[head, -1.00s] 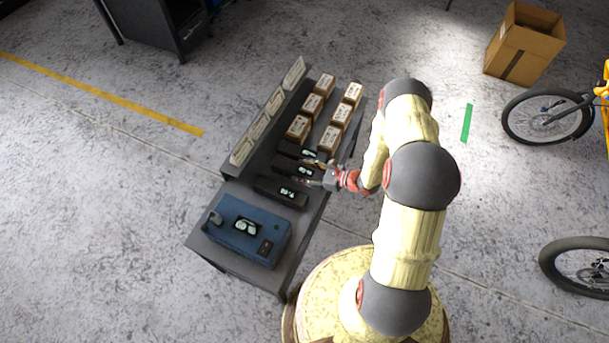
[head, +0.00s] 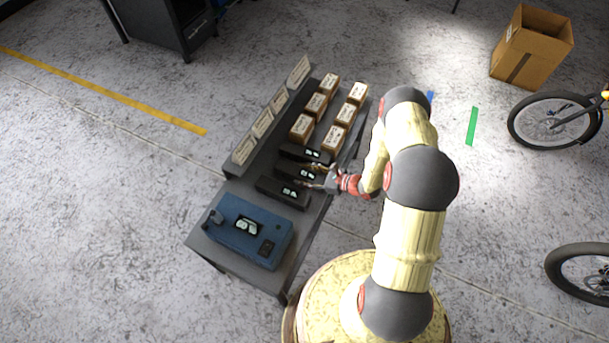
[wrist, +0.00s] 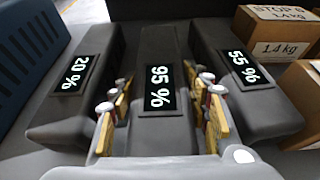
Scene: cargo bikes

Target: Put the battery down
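Three dark batteries with lit displays lie side by side on the grey bench (head: 213,254). In the wrist view they read 20 % (wrist: 80,70) at left, 95 % (wrist: 160,45) in the middle and 55 % (wrist: 240,65) at right. My gripper (wrist: 161,122) straddles the near end of the 95 % battery, one yellow-padded finger on each side. Narrow gaps show between pads and battery, so the fingers look open. In the head view my gripper (head: 314,176) is at the right end of the middle battery (head: 288,168), which rests level with its neighbours.
A blue case (head: 250,230) with a display stands at the bench's near end. Several small cardboard boxes (head: 302,127) stand beyond the batteries, and label cards (head: 263,123) line the raised left edge. A large open carton (head: 528,55) and bike wheels (head: 552,120) are at right.

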